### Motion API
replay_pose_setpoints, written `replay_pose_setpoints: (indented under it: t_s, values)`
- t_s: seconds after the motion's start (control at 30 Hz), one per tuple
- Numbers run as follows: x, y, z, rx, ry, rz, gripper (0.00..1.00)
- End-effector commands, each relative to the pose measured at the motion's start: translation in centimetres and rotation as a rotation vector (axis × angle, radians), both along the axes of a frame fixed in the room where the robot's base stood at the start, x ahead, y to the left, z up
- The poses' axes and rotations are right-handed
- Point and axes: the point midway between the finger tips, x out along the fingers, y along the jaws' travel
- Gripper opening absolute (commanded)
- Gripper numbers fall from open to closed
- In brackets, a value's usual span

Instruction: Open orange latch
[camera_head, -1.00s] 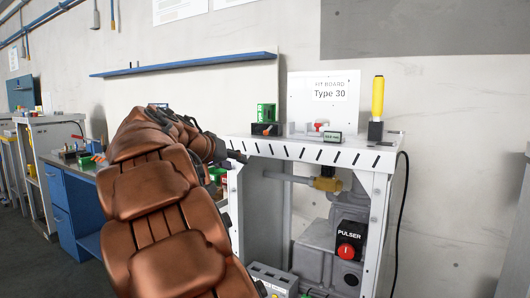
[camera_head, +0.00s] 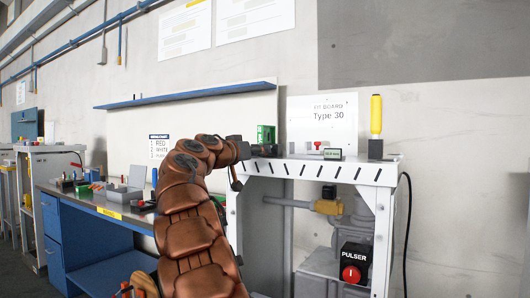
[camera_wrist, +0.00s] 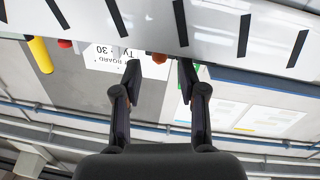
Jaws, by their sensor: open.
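A small orange piece (camera_wrist: 159,58), which looks like the latch, shows in the wrist view between my fingers, just past the edge of the white shelf. Only part of it is visible, and I cannot tell its position. My gripper (camera_wrist: 159,73) is open and empty, with a finger on each side of the orange piece in the picture; I see no clear contact. In the head view my arm reaches the left end of the white shelf (camera_head: 310,160), by a green block (camera_head: 265,134). The latch cannot be made out there.
A yellow post (camera_head: 376,113) stands at the shelf's right end. A small red part (camera_head: 319,145) and a green-labelled box (camera_head: 332,154) sit mid-shelf. Below are a brass pipe fitting (camera_head: 327,207) and the PULSER box (camera_head: 354,261). A blue workbench (camera_head: 62,228) stands left.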

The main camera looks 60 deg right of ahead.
Motion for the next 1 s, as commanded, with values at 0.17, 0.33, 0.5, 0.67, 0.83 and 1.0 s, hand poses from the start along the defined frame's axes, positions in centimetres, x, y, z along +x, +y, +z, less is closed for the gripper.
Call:
replay_pose_setpoints:
  t_s: [0.17,0.33,0.5,0.67,0.83,1.0]
  values:
    - [-0.1,-2.1,-0.1,0.003,0.001,-0.001,0.41]
    - [-0.2,-3.2,0.0,0.000,-0.001,-0.001,0.41]
    - [-0.2,-3.6,-0.1,0.001,0.002,-0.001,0.41]
    - [-0.2,-3.6,-0.1,0.001,0.002,-0.001,0.41]
    - [-0.2,-3.6,-0.1,0.001,0.002,-0.001,0.32]
    - [-0.2,-3.6,-0.1,0.002,0.002,-0.001,0.14]
